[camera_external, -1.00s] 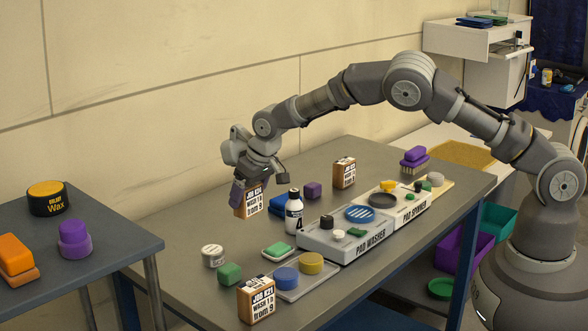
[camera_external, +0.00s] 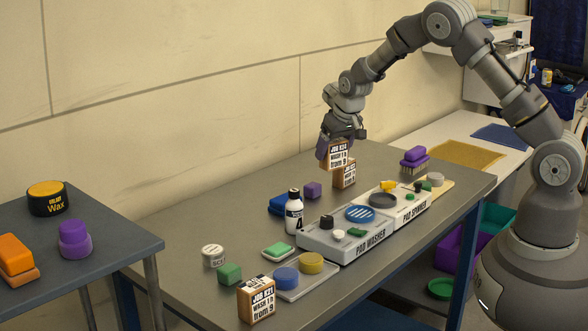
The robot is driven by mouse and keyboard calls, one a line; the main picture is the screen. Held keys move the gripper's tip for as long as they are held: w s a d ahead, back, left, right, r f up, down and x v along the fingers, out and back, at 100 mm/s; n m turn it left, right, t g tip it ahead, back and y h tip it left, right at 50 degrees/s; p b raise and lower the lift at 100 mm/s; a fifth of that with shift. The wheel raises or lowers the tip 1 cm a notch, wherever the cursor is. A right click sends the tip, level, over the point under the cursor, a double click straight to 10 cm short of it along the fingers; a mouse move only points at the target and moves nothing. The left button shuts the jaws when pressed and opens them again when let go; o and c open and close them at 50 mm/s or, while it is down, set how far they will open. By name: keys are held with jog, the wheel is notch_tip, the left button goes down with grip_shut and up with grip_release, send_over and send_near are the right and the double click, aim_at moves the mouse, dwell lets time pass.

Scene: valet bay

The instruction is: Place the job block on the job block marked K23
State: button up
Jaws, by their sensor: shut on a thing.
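My gripper (camera_external: 338,140) is shut on a wooden job block (camera_external: 338,156) with a white printed label. The label's number is too small to read surely. A second job block (camera_external: 346,176) stands upright on the grey table, below the held one in the picture. The held block overlaps its top edge and sits slightly left of it; I cannot tell whether they touch. A third job block (camera_external: 256,300) stands at the table's front edge, its label seeming to read K21 or K31.
The pad washer (camera_external: 345,247) and pad spinner (camera_external: 410,209) lie right of centre. A purple brush (camera_external: 415,160) stands right. The table's (camera_external: 190,222) back left is clear.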

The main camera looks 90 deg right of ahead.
jog(key=s+d+r+m, duration=0.1)
jog(key=s+d+m, duration=0.1)
jog(key=s, duration=1.2)
jog(key=shift+g, duration=0.3)
jog(key=w+d, duration=0.2)
jog(key=d, duration=0.2)
jog(key=w+d+f, duration=0.1)
jog(key=w+d, duration=0.2)
jog(key=d, duration=0.2)
jog(key=w+d, duration=0.3)
jog(key=d, duration=0.1)
jog(key=shift+w+d+f, duration=0.2)
jog(key=shift+f, duration=0.05)
jog(key=shift+f+b, duration=0.5)
jog(key=shift+f, duration=1.25)
